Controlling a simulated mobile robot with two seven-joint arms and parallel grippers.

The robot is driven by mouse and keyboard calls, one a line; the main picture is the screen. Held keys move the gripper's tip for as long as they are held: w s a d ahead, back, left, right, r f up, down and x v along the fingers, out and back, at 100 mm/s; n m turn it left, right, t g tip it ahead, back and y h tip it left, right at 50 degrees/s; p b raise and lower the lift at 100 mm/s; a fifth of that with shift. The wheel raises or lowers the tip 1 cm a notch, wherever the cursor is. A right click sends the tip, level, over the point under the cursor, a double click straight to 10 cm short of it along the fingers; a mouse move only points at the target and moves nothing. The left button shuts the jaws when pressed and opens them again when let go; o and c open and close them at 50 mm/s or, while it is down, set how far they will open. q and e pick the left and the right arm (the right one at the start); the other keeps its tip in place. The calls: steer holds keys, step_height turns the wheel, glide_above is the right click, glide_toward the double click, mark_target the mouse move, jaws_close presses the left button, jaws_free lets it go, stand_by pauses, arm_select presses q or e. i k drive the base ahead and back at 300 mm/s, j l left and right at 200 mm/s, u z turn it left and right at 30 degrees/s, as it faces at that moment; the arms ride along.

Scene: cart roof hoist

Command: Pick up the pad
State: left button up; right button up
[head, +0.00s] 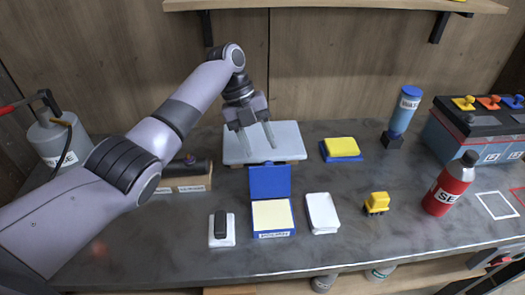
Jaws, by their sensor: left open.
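My left gripper (258,147) is open and points down over a pale grey flat slab (290,134) at the back middle of the bench. Its two fingers are apart with nothing visible between them; whether the tips touch the slab I cannot tell. A yellow pad (341,146) lies on a blue base (346,158) to the right of the slab, apart from the gripper. A blue box (270,182) with its lid up stands in front of the slab and holds a cream-coloured pad-like piece (272,215). My right gripper is not in view.
A white tray (322,213), a white block with a black top (221,229) and a yellow toy-like vehicle (376,203) stand in front. A red bottle (452,186), a blue bottle (404,110) and a battery-like box (480,130) are right. A shelf (340,4) hangs above.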

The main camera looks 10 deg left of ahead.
mark_target(221, 229)
steer(key=k+j, duration=1.1)
steer(key=k, duration=0.2)
